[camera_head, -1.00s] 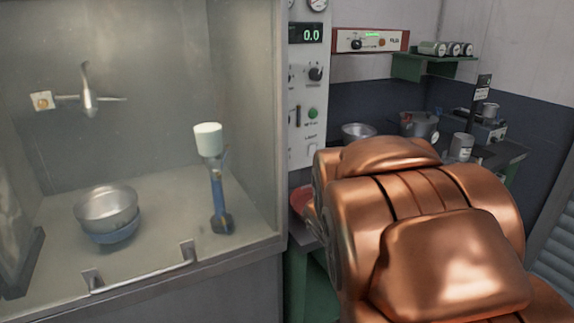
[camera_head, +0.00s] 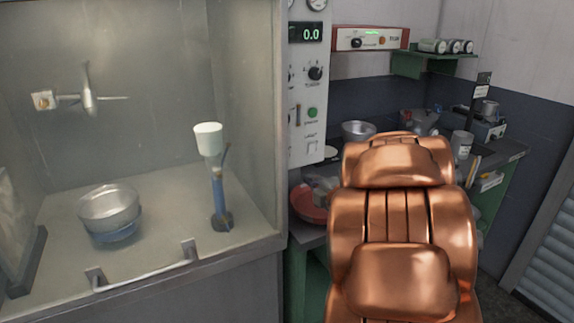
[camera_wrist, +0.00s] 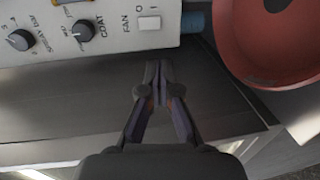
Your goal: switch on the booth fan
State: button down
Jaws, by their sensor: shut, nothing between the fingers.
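The fan switch (camera_wrist: 149,22) is a small white rocker beside the word FAN and the marks 0 and 1. It sits at the right end of a white control panel (camera_wrist: 112,38) in the wrist view. Which side of the rocker is pressed is too small to tell. My gripper (camera_wrist: 158,68) is shut and empty, its tips just below the switch in the picture, with a visible gap between. In the head view my copper arm hides the gripper. The booth (camera_head: 262,130) is on the left there, with a white panel (camera_head: 306,145) at its right side.
Knobs marked COAT (camera_wrist: 83,30) and SPRAY BAR (camera_wrist: 20,40) are left of the switch. A red bowl (camera_wrist: 262,62) is close on the right, above a dark bench surface (camera_wrist: 70,105). In the booth stand a metal bowl (camera_head: 109,207) and a white-topped blue stand (camera_head: 217,190).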

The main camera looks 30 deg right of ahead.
aim_at(283, 162)
jog(key=w+p, duration=0.1)
jog(key=w, duration=0.3)
jog(key=w+f+p, duration=0.1)
jog(key=w, duration=0.4)
jog(key=w+d+p, duration=0.1)
jog(key=w, duration=0.3)
jog(key=shift+w+f, duration=0.3)
jog(key=shift+f, duration=0.1)
jog(key=shift+w+d+f, duration=0.1)
dwell(0.4)
